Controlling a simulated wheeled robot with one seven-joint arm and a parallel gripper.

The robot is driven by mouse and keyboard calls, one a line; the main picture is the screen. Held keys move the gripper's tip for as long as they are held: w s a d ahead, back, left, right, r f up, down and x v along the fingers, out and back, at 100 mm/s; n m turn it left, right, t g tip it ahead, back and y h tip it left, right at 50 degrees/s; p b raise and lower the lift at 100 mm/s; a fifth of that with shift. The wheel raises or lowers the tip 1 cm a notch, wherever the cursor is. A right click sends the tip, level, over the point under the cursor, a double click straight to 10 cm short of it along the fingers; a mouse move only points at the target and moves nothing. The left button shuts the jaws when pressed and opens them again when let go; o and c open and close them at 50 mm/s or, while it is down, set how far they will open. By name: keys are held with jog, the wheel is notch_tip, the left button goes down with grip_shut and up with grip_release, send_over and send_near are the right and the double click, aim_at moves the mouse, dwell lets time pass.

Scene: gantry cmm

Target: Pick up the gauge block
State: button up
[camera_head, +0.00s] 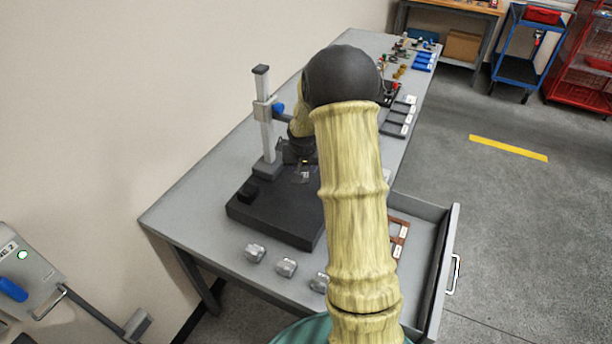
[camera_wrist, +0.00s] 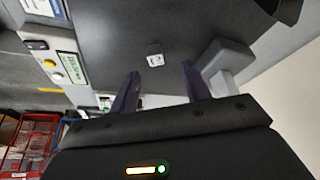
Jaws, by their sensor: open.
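The gauge block is a small light-grey block with a dark mark on its face. It sits on the dark surface plate, at the upper middle of the wrist view (camera_wrist: 155,56). In the head view a small pale spot (camera_head: 305,174) on the black plate (camera_head: 262,216), just below my gripper (camera_head: 297,158), appears to be this block. My gripper is open and empty; its two dark fingers show in the wrist view (camera_wrist: 161,70). The block appears just beyond the fingertips, roughly between them and apart from both. The exact height gap cannot be told.
Several grey metal pieces (camera_head: 286,267) lie along the front bench edge. An open drawer (camera_head: 428,245) juts out at right. Trays (camera_head: 401,118) and small parts stand farther back.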

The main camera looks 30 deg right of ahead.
aim_at(305, 176)
jog(key=shift+w+f, duration=0.1)
jog(key=shift+f, duration=0.15)
jog(key=f, duration=0.1)
jog(key=w+d+f+p, duration=0.1)
jog(key=f, duration=0.1)
jog(key=shift+w+d+f+p, duration=0.35)
jog(key=shift+f+p, duration=0.05)
jog(key=shift+w+f, duration=0.2)
jog(key=shift+f, duration=0.2)
grip_shut()
